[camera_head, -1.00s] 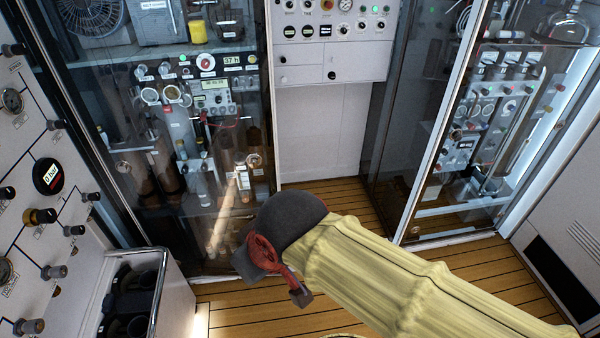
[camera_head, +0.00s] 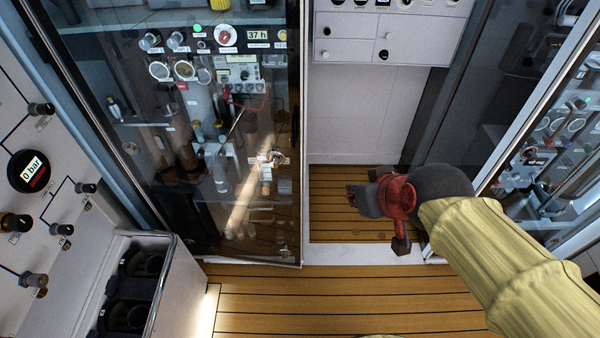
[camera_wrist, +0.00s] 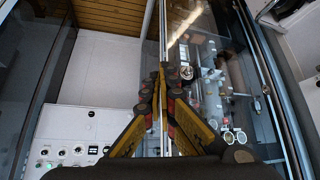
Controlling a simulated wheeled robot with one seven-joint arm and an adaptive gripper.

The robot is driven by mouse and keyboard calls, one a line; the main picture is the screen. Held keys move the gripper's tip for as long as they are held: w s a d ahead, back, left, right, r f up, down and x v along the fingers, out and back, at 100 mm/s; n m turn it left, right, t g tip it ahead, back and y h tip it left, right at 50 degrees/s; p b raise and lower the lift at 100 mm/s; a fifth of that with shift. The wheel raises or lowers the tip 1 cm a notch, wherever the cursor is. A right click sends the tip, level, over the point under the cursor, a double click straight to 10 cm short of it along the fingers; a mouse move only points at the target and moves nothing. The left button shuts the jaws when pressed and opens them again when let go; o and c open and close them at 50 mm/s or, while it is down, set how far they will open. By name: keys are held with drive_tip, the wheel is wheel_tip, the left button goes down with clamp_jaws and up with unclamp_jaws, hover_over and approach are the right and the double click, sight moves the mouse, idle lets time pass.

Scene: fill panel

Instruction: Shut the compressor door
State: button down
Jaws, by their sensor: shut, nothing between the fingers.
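The glass door (camera_head: 215,150) that I take for the compressor door is on the left in the head view, with gauges and pipes showing through it. Its pale upright edge (camera_head: 302,130) borders a gap on the right. I cannot tell exactly how far it stands open. My gripper (camera_head: 355,197) is shut and empty, to the right of that edge, over the gap. In the wrist view the yellow and black fingers (camera_wrist: 159,85) overlap the line of the door's edge, with the glass (camera_wrist: 205,70) to their right. Contact cannot be made out.
A white panel with knobs (camera_head: 390,35) stands behind the gap, above wooden flooring (camera_head: 340,225). A second glass cabinet (camera_head: 570,130) is at the right. A wall with a 0 bar gauge (camera_head: 28,172) and an open bin (camera_head: 140,285) are at the left. Floor in front is clear.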

drive_tip(key=w+a+f+n+t+b, duration=0.2)
drive_tip(key=w+a+f+n, duration=0.1)
drive_tip(key=w+a+f, duration=0.5)
drive_tip(key=w+a+f+n+t+b, duration=0.25)
drive_tip(key=w+a+f, duration=0.3)
drive_tip(key=w, duration=0.35)
drive_tip(key=n+t+h+b, duration=0.1)
drive_tip(key=n+t+h, duration=0.1)
drive_tip(key=n+t, duration=0.15)
approach(293, 169)
drive_tip(key=s+a+r, duration=0.3)
drive_tip(key=s+f+n+t+h+b, duration=0.2)
drive_tip(key=s+f+n, duration=0.2)
drive_tip(key=f, duration=0.2)
drive_tip(key=w+d+b, duration=0.1)
drive_tip(key=w, duration=0.3)
drive_tip(key=w+d+b, duration=0.1)
drive_tip(key=w+b, duration=0.1)
drive_tip(key=w, duration=0.2)
drive_tip(key=w+b, duration=0.1)
drive_tip(key=w, duration=0.4)
drive_tip(key=shift+w+d+r, duration=0.1)
drive_tip(key=shift+d+r, duration=0.1)
drive_tip(key=shift+d, duration=0.2)
drive_tip(key=shift+w+r, duration=0.1)
drive_tip(key=shift+w, duration=0.1)
